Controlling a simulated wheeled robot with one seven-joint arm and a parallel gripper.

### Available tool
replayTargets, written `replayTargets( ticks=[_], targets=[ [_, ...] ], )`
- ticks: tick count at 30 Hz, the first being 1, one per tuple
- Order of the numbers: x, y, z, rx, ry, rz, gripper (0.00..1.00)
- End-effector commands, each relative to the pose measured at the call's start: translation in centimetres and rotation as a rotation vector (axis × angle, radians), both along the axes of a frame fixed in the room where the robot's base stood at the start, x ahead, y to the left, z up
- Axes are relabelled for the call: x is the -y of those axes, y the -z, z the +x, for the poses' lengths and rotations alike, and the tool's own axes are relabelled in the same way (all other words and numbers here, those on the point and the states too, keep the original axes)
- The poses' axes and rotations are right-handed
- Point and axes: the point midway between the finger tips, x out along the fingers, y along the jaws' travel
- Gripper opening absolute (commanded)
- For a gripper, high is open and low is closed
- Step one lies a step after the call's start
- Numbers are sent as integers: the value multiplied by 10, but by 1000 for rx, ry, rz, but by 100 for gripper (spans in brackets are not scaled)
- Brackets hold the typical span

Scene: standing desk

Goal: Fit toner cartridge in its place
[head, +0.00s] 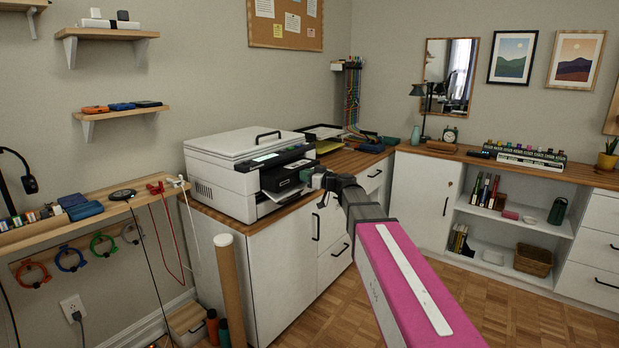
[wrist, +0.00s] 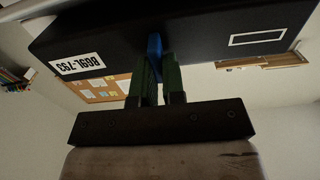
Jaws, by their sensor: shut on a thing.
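My gripper (wrist: 156,62) is shut on the blue tab in the wrist view. In the head view my gripper (head: 316,180) is at the front of the white printer (head: 225,184). The black cartridge (head: 280,180) appears at the printer's open front, above a pale output tray or flap (head: 285,193). I cannot tell how far it sits inside, and the slot is hidden.
The printer stands on a wooden-topped white cabinet (head: 270,262). A black paper tray (head: 322,132) lies behind it to the right. A tall brown roll (head: 229,285) stands before the cabinet at left. The floor (head: 480,305) at right is clear.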

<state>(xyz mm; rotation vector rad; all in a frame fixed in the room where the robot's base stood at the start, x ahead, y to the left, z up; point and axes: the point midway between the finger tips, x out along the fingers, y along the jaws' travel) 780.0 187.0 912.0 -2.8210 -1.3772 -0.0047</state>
Motion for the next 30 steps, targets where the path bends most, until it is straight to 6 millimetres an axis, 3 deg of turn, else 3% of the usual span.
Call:
replayTargets(
  ticks=[30],
  targets=[
    [-33,3,26,-4,-1,-6,0]
  ],
)
